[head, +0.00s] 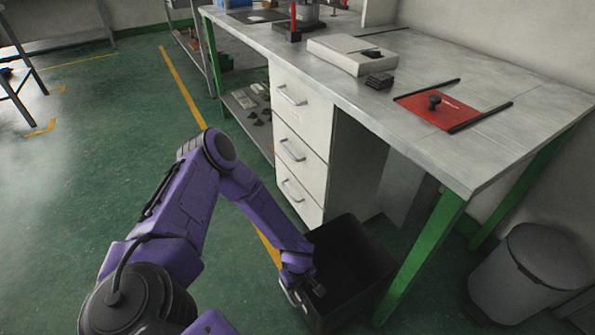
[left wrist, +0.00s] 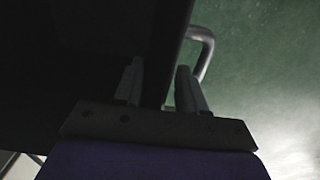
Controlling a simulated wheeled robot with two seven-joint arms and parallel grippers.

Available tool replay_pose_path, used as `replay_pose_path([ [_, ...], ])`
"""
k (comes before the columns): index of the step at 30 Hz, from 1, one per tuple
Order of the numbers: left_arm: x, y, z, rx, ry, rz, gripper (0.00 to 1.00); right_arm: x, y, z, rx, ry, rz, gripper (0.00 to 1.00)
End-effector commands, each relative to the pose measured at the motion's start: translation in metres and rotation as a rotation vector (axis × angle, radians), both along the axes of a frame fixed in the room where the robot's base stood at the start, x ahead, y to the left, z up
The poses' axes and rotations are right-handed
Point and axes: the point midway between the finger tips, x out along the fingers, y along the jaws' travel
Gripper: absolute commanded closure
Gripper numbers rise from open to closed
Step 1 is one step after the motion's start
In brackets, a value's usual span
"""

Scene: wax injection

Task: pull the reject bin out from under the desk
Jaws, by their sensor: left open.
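The reject bin (head: 352,262) is a black, open-topped box on the floor between the drawer unit and the green front desk leg. Part of it juts out in front of the desk. A metal handle (left wrist: 208,45) is on its outer side, and it also shows in the head view (head: 291,297). My left gripper (head: 305,283) is at the bin's near left rim, by the handle. In the left wrist view my open fingers (left wrist: 160,85) lie on either side of the dark bin edge, with the handle beside the right finger. Whether they touch is unclear. My right gripper is out of view.
The grey desk (head: 455,135) stands above, with a white drawer unit (head: 300,140) left of the bin. A green leg (head: 425,258) is close on the bin's right. A grey trash can (head: 535,275) stands farther right. Green floor on the left is clear.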

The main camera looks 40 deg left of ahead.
Motion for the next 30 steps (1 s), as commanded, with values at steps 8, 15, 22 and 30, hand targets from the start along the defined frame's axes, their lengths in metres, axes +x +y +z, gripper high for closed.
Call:
replay_pose_path([
  [8,0.001,0.0,0.061,-0.001,-0.004,0.001,0.6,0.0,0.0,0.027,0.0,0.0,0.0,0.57],
  [15,0.0,0.001,0.097,0.0,-0.001,0.001,0.6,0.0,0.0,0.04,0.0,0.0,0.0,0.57],
  [22,0.0,0.001,0.102,0.0,0.001,0.001,0.6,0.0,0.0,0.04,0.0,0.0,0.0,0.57],
  [30,0.0,0.001,0.102,0.0,0.001,0.001,0.6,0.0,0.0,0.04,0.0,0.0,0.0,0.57],
])
